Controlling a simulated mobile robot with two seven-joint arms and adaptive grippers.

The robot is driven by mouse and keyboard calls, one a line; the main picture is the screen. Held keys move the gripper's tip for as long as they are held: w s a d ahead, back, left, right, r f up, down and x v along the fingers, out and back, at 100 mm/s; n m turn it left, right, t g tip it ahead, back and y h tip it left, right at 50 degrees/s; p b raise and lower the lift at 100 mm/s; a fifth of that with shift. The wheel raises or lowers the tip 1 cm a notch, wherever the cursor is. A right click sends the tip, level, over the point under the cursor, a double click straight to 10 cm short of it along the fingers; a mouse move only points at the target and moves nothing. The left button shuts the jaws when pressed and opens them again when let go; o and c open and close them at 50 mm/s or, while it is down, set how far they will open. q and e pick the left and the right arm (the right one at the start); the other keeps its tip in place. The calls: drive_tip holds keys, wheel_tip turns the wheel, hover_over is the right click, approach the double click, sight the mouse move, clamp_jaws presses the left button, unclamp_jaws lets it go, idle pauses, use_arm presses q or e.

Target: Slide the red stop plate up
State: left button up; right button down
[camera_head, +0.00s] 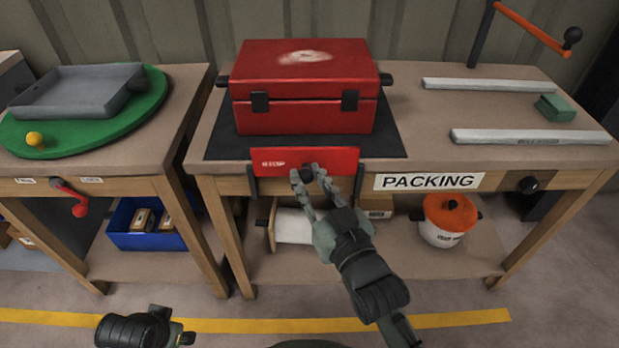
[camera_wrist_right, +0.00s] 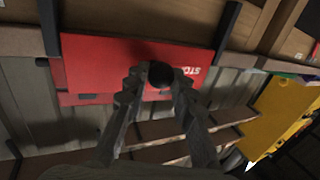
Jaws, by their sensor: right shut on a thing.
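The red stop plate (camera_head: 335,160) sits upright at the front edge of the packing table, between two dark guides, just below the red toolbox. It also fills the upper middle of the right wrist view (camera_wrist_right: 100,62), with part of its white lettering showing. A round black knob (camera_wrist_right: 160,73) is on its face. My right gripper (camera_head: 307,175) has its fingers on either side of the knob and is shut on it; the fingers also show in the wrist view (camera_wrist_right: 157,90).
A red toolbox (camera_head: 305,88) stands on a black mat (camera_head: 225,143) behind the plate. A white pot with an orange lid (camera_head: 450,212) and a blue bin (camera_head: 125,225) are on the lower shelves. Two pale rails (camera_head: 530,137) lie on the table's right side.

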drive_tip(key=c, duration=1.5)
unclamp_jaws()
drive_tip(key=shift+a+r, duration=0.1)
drive_tip(key=shift+r, duration=0.35)
drive_tip(key=shift+o, duration=1)
drive_tip(key=shift+f, duration=0.15)
drive_tip(key=v, duration=0.7)
drive_tip(key=shift+s, duration=0.25)
